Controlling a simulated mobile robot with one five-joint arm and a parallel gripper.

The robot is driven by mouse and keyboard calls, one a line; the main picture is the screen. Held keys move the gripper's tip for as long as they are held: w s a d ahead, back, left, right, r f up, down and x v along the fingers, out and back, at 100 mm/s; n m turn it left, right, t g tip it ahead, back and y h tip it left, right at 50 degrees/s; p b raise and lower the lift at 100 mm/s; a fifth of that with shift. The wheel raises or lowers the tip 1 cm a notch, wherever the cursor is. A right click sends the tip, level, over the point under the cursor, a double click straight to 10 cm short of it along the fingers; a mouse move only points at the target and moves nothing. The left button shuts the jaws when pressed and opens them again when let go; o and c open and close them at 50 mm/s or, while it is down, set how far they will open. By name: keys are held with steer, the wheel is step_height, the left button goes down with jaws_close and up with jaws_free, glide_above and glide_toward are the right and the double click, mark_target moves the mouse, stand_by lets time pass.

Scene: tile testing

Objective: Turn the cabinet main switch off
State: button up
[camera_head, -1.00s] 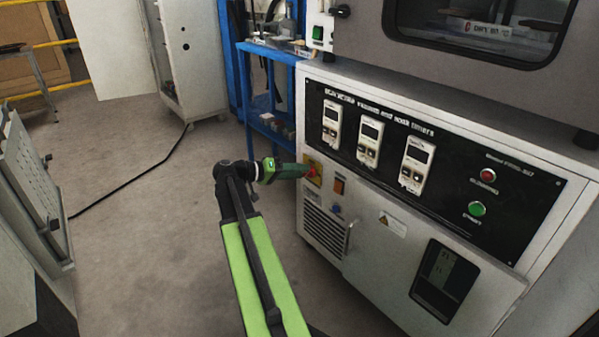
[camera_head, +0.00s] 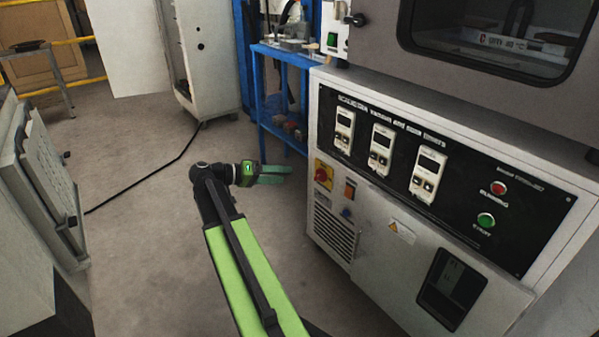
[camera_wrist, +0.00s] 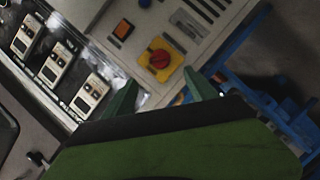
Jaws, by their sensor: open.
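The cabinet main switch (camera_head: 322,174) is a red rotary knob on a yellow plate, at the upper left of the cabinet front (camera_head: 378,265). It also shows in the wrist view (camera_wrist: 159,60), upper middle, just beyond my fingertips. My gripper (camera_head: 288,174) is left of the switch in the head view, pointing at it, with a gap between. In the wrist view my two green fingers (camera_wrist: 163,88) stand apart with nothing between them. The knob's exact angle is too small to read surely.
An orange rocker switch (camera_head: 350,190) sits right of the main switch. Several timers, a red lamp (camera_head: 499,188) and a green button (camera_head: 486,220) are on the black panel. A blue shelf (camera_head: 275,125) stands behind.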

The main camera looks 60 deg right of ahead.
steer(key=p+v, duration=0.1)
steer(key=v, duration=0.5)
steer(key=shift+w+a, duration=0.2)
steer(key=shift+a, duration=0.1)
